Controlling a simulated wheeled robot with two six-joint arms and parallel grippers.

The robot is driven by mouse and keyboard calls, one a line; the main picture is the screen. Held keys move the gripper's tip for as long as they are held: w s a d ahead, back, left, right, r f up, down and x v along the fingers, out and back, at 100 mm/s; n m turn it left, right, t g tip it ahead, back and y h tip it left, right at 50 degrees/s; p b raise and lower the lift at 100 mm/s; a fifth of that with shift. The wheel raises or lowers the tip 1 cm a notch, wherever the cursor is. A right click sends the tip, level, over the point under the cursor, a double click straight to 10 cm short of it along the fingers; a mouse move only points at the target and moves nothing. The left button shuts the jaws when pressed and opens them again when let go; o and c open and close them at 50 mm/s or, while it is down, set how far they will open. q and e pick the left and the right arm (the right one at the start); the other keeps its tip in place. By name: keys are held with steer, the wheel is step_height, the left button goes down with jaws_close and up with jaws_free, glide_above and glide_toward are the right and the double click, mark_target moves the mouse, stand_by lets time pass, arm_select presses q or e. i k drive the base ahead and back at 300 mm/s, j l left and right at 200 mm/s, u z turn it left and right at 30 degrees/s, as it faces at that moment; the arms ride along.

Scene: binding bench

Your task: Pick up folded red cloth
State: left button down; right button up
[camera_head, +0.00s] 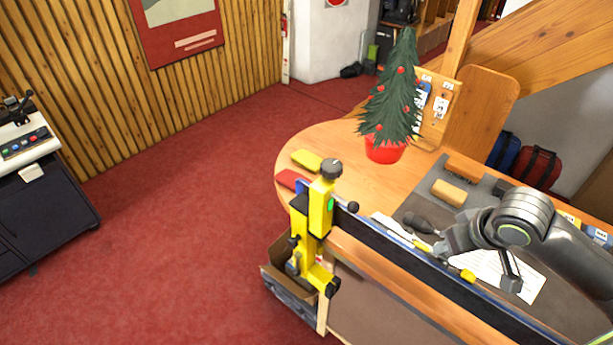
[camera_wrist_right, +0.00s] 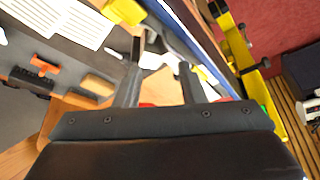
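The folded red cloth (camera_head: 290,179) lies flat at the left end of the wooden table in the head view, just behind the yellow clamp post. My right gripper (camera_head: 440,247) is over the table's middle, well to the right of the cloth and apart from it. In the right wrist view its two fingers (camera_wrist_right: 160,72) stand apart with nothing clearly between them. Small red patches show low behind the fingers there; I cannot tell what they are. My left gripper is not in view.
A yellow clamp (camera_head: 320,210) with a long blue bar (camera_head: 400,245) runs along the table's front. A folded yellow cloth (camera_head: 306,160) lies beside the red one. A small Christmas tree (camera_head: 392,100) in a red pot stands behind. A tan block (camera_head: 449,192) lies on the grey mat.

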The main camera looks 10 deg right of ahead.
mark_target(286, 178)
steer(key=i+l+u, duration=0.25)
steer(key=u, duration=0.2)
steer(key=i+l+u, duration=0.15)
steer(key=l+u, duration=0.3)
steer(key=i+l+u, duration=0.15)
steer(key=l+u, duration=0.35)
steer(key=j, duration=0.15)
